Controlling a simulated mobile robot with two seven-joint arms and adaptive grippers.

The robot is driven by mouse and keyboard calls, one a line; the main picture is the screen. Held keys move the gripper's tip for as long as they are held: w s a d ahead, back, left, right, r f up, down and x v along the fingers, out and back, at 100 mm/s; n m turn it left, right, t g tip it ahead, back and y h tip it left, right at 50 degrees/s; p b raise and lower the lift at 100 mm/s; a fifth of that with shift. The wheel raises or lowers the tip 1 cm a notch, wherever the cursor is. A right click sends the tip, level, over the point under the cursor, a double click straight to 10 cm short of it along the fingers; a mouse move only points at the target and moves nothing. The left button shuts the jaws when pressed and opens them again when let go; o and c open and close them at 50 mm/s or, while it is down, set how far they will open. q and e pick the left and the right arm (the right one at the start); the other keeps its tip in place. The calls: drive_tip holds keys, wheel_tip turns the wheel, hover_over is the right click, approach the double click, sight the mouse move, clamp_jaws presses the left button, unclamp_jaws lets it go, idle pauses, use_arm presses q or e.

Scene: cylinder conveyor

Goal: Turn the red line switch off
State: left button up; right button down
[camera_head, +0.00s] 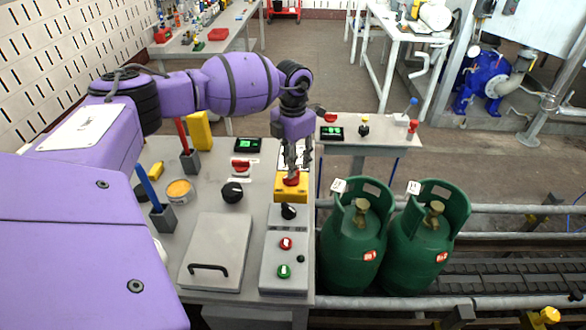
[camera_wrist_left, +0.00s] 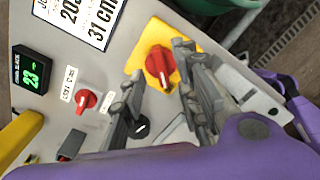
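A large red rotary switch (camera_head: 291,179) sits on a yellow plate on the grey console, and it also shows in the left wrist view (camera_wrist_left: 158,65). A smaller red rotary switch (camera_head: 241,168) is to its left on the console, also seen in the left wrist view (camera_wrist_left: 85,101). My left gripper (camera_head: 292,168) points down over the large red switch. In the left wrist view its fingers (camera_wrist_left: 160,66) are spread, one on each side of that switch; I cannot tell whether they touch it. My right gripper is not in view.
A green display (camera_head: 247,145) and black knobs (camera_head: 233,192) are on the console (camera_head: 214,250), with red and green buttons (camera_head: 285,271) in front. Two green gas cylinders (camera_head: 352,250) stand right of it. Red (camera_head: 183,138) and blue (camera_head: 149,187) handles rise at left.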

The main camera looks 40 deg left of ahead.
use_arm(q)
wheel_tip(320, 180, up, 8)
drive_tip(key=shift+s, duration=0.1)
idle(0.7)
